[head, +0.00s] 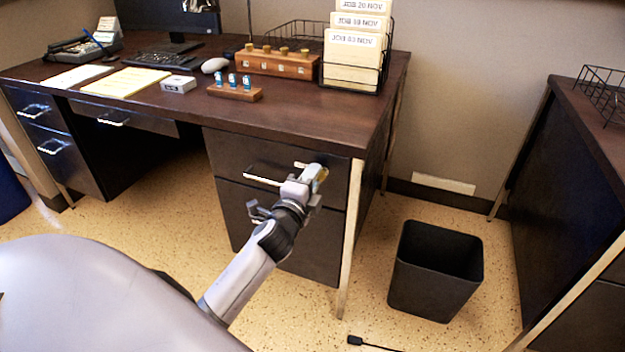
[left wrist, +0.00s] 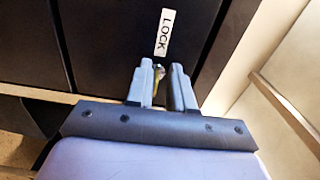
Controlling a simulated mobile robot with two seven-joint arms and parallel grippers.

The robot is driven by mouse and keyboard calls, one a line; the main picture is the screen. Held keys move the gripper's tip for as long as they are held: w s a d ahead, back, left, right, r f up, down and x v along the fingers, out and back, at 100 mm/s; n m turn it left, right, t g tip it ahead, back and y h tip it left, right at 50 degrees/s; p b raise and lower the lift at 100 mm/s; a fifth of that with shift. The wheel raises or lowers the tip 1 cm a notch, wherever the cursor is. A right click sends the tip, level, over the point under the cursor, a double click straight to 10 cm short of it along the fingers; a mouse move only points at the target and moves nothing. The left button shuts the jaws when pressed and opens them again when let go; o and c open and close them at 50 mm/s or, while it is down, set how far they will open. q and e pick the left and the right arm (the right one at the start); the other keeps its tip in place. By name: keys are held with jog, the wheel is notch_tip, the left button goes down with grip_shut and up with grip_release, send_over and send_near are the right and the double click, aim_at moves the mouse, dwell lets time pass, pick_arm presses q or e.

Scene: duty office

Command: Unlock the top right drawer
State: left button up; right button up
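The top right drawer (head: 235,153) is a dark front under the right side of the desk top, and it looks closed. Its bar handle (head: 262,180) is left of my left gripper (head: 317,174), which is at the drawer's right part. In the left wrist view a white LOCK label (left wrist: 165,32) is on the dark front. Just below it, a small brass piece (left wrist: 157,80), perhaps a key or the lock, shows between the fingers of my left gripper (left wrist: 163,75). The fingers are a little apart, with a dark gap beside the brass piece. My right gripper does not show.
The desk top (head: 310,112) holds a wooden block with blue-topped pieces (head: 235,92), a wooden rack (head: 277,65) and a wire file holder (head: 352,75). A black bin (head: 435,270) stands on the floor to the right. A second dark desk (head: 570,180) is farther right.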

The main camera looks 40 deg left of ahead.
pick_arm(q)
jog(key=shift+f, duration=0.1)
jog(key=shift+d, duration=0.1)
jog(key=p+v, duration=0.1)
jog(key=v, duration=0.6)
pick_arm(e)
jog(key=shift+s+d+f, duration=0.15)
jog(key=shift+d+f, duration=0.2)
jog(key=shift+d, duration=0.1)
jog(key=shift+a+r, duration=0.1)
